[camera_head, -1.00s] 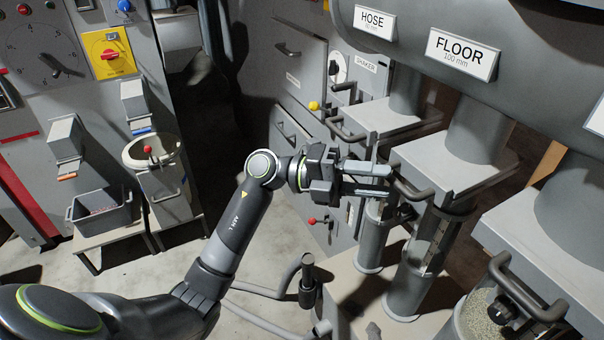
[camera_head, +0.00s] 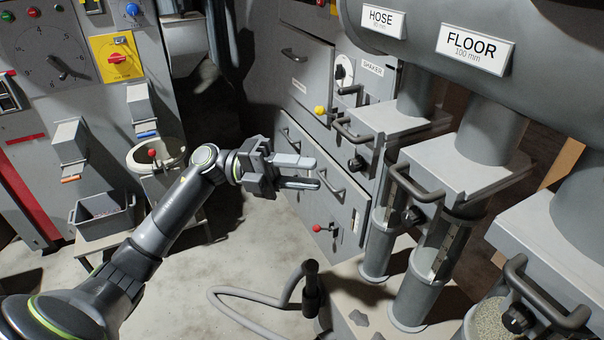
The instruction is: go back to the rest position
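My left gripper (camera_head: 312,173) is in the middle of the head view, at the end of my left arm, which comes in from the lower left. Its two fingers point right and stand apart, with nothing between them. It appears in front of the grey drawer cabinet (camera_head: 300,100); whether it touches the cabinet I cannot tell, but a gap seems to show. My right gripper is not in view.
Grey gate housings with dark handles (camera_head: 417,182) stand at the right over clear cylinders (camera_head: 415,290), under the FLOOR sign (camera_head: 475,50). A grey hose (camera_head: 250,318) lies on the floor. A grey bin (camera_head: 105,215) stands at the left. Floor between is bare.

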